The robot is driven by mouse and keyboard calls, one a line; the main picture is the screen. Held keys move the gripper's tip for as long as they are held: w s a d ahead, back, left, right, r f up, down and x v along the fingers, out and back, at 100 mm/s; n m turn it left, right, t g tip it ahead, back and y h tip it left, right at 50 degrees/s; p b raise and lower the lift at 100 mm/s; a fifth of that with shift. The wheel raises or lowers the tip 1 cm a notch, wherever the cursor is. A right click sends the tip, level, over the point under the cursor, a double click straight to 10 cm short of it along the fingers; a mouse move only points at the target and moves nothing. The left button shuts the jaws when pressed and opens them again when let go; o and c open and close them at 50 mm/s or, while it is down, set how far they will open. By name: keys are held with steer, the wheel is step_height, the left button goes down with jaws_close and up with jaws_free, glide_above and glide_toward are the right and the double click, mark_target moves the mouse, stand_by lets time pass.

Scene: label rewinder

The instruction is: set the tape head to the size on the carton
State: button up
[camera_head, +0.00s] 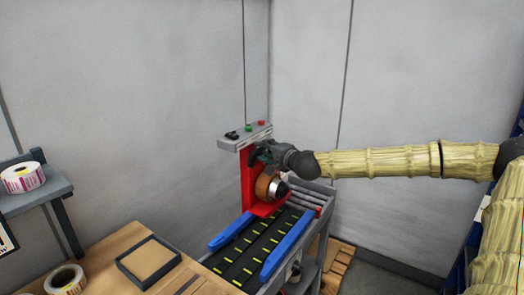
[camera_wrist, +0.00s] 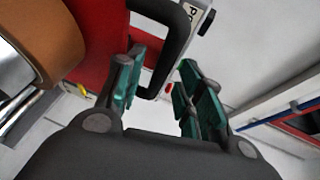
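The red tape head (camera_head: 247,182) stands over the conveyor and carries a brown tape roll (camera_head: 264,187) with a silver hub. The roll also shows large at the left of the wrist view (camera_wrist: 55,45). My gripper (camera_head: 262,153) is beside the upper part of the head. In the wrist view its green-padded fingers (camera_wrist: 158,92) are apart. A black looped handle (camera_wrist: 178,45) on the red head reaches toward the gap between them; I cannot tell whether it touches either finger. No carton with a readable size shows.
The conveyor (camera_head: 246,250) has dark belts with yellow marks and blue side rails (camera_head: 288,247). A grey control box (camera_head: 245,137) tops the head. A wooden table (camera_head: 110,250) at left bears a dark-rimmed tray (camera_head: 172,267) and a label roll (camera_head: 65,280). Walls stand close behind.

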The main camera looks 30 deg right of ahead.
steer(key=shift+w+f, duration=0.2)
steer(key=shift+w, duration=1.05)
jaws_close()
